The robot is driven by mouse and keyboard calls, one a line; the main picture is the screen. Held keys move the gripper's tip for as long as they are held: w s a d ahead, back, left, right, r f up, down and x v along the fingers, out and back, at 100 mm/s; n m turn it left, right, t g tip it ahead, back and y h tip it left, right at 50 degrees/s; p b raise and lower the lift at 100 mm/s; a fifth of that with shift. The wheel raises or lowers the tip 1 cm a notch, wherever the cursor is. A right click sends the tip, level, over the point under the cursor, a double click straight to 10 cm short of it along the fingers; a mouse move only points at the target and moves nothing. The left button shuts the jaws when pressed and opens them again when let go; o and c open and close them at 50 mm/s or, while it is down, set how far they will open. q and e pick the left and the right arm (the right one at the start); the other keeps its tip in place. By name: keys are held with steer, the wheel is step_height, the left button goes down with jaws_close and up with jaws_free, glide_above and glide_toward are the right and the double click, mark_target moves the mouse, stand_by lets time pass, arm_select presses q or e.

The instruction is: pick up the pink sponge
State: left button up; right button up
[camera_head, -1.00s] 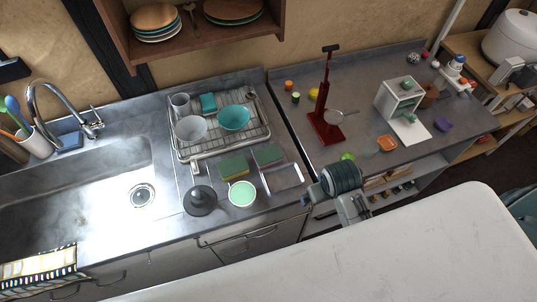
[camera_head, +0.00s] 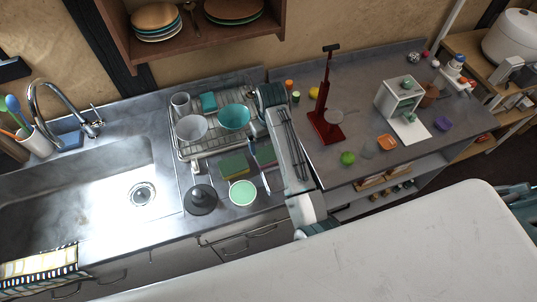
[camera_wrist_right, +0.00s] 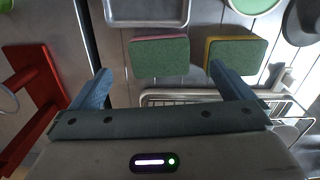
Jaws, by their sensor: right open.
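The pink sponge (camera_wrist_right: 158,56) is green on its broad face with a pink edge. In the right wrist view it lies on the counter, ahead of and between my fingers. In the head view my right arm partly hides this sponge (camera_head: 264,156). My right gripper (camera_wrist_right: 165,86) is open with nothing between its fingers, apart from the sponge. In the head view the right gripper (camera_head: 261,122) is by the right end of the dish rack, mostly hidden by its own arm. My left gripper does not show.
A yellow-edged green sponge (camera_wrist_right: 236,52) lies close beside the pink one. A metal tray (camera_wrist_right: 146,14), a green-topped round dish (camera_head: 243,193) and a dark plunger-like object (camera_head: 201,201) are near. The dish rack (camera_head: 190,152) holds bowls. A red stand (camera_head: 323,125) is at right.

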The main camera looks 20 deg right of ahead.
glide_above(271, 157)
steer(key=f+p, duration=0.1)
steer(key=f, duration=0.3)
steer(key=shift+s, duration=0.2)
steer(key=shift+f, duration=0.3)
step_height(271, 157, down, 4)
steer(key=shift+w+f+p, duration=0.1)
steer(key=shift+p, duration=1.05)
steer(key=shift+f, duration=0.3)
steer(key=c, duration=0.8)
